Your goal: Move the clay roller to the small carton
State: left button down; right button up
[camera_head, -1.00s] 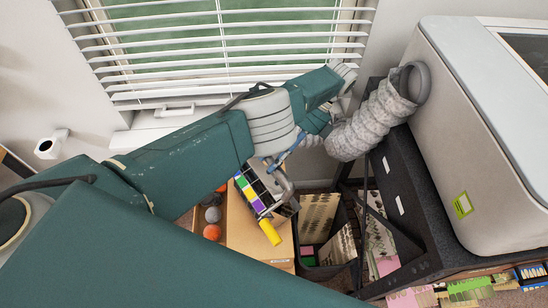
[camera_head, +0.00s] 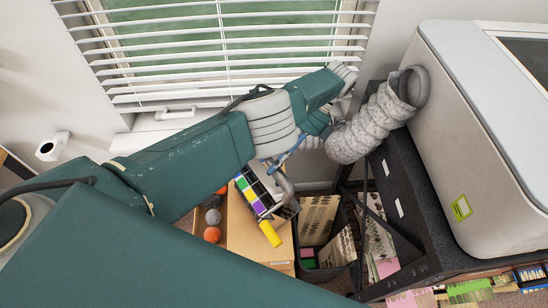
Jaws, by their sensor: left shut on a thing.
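The yellow clay roller (camera_head: 270,233) shows just below the tip of my left arm, over the brown small carton (camera_head: 243,231). My left gripper (camera_head: 282,188) shows only in part, as grey metal below the arm's pale joint. It is shut on the roller, but the contact between them is hard to see. I cannot tell whether the roller touches the carton. My right gripper is not in view.
A grey hose (camera_head: 366,128) and a large machine (camera_head: 470,150) crowd the right side.

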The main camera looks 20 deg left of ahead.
pick_arm(q)
jog(key=shift+r+p, duration=1.5)
jog(key=shift+r, duration=0.25)
dwell(2.5)
jog(key=c, duration=1.3)
grip_release()
jog(key=shift+c, duration=0.2)
jog(key=shift+o, duration=0.3)
jog(key=shift+s, duration=0.1)
jog(key=shift+o, duration=0.5)
jog(key=shift+f, duration=0.35)
jog(key=o, duration=1.1)
jog(key=shift+r, duration=0.1)
jog(key=shift+r, duration=0.15)
